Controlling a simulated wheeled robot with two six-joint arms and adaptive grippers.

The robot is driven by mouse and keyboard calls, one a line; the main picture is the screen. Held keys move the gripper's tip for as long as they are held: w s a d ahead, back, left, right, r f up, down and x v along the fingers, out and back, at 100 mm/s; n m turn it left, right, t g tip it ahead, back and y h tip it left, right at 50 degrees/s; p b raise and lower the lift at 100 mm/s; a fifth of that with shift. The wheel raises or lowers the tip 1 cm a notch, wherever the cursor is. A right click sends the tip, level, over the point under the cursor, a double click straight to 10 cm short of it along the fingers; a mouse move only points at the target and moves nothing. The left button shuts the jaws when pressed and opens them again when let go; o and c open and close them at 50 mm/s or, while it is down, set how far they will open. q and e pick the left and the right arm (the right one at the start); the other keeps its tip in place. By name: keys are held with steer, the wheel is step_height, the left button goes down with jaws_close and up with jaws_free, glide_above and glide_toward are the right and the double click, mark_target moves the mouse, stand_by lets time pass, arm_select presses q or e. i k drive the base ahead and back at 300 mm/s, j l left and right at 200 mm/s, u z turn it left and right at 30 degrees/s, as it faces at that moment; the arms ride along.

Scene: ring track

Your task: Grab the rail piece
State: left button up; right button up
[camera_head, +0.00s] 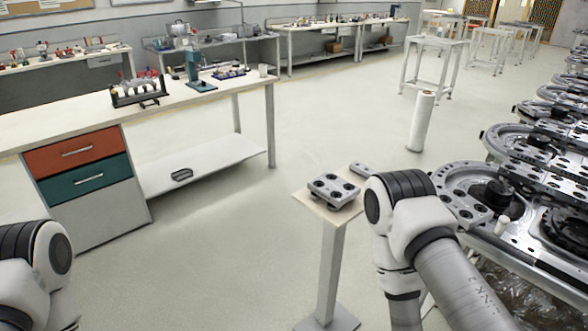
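A grey metal block with several dark round holes (334,189), which looks like the rail piece, lies on a small wooden-topped stand (309,201) in the middle of the head view. A smaller grey piece (362,169) lies at the stand's back right corner. My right arm rises just right of the stand and hides part of its top. My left arm shows at the lower left corner, well away from the stand. Neither gripper is in the picture, so I cannot see what they hold.
A ring track (462,178) with several metal carriages runs along the right, close to my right arm. A workbench with red and teal drawers (78,151) stands at the left. A white roll (421,121) stands on the floor behind the stand. Floor between bench and stand is clear.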

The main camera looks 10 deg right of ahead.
mark_target(356, 167)
steer(key=i+u, duration=0.25)
steer(key=i, duration=2.25)
steer(key=i+j+z, duration=0.1)
steer(key=i+z, duration=0.35)
steer(key=i+j+z, duration=0.3)
steer(key=i+z, duration=0.2)
steer(key=i+j+z, duration=0.8)
steer(key=j+z, duration=0.15)
steer(key=j, duration=0.15)
